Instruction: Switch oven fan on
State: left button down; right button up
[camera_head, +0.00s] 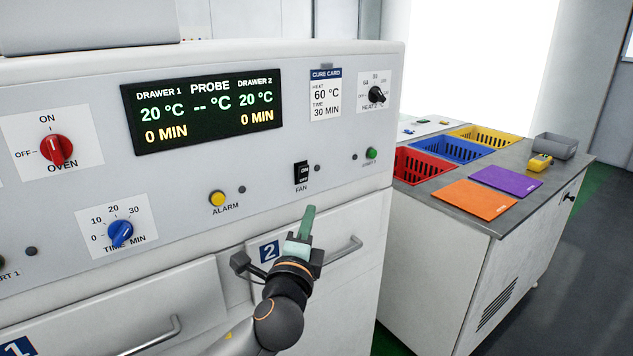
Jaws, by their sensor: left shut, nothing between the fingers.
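The black fan switch (301,173) sits on the light front panel of the oven (240,178), above the word FAN. It is a small rocker with ON marked at its top; I cannot tell which way it is pressed. My left gripper (308,211) comes up from below in front of drawer 2. Its greenish fingers are shut, with nothing held. Their tips point up, just below and slightly right of the FAN label, and look apart from the switch. My right gripper is not in view.
A yellow alarm button (217,198) is left of the switch and a green button (372,153) is right. The drawer 2 handle (343,250) sticks out beside my gripper. A side counter (462,203) with colored baskets stands at right.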

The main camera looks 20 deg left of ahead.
pick_arm(q)
send_near(306, 179)
jog(key=w+d+r, duration=0.2)
jog(key=w+d, duration=0.1)
jog(key=w+a, duration=0.1)
jog(key=w+a+r, duration=0.1)
jog(key=w, duration=0.1)
jog(key=shift+a+p, duration=0.3)
jog(key=shift+a, duration=0.1)
jog(key=shift+w, duration=0.1)
jog(key=shift+r, duration=0.1)
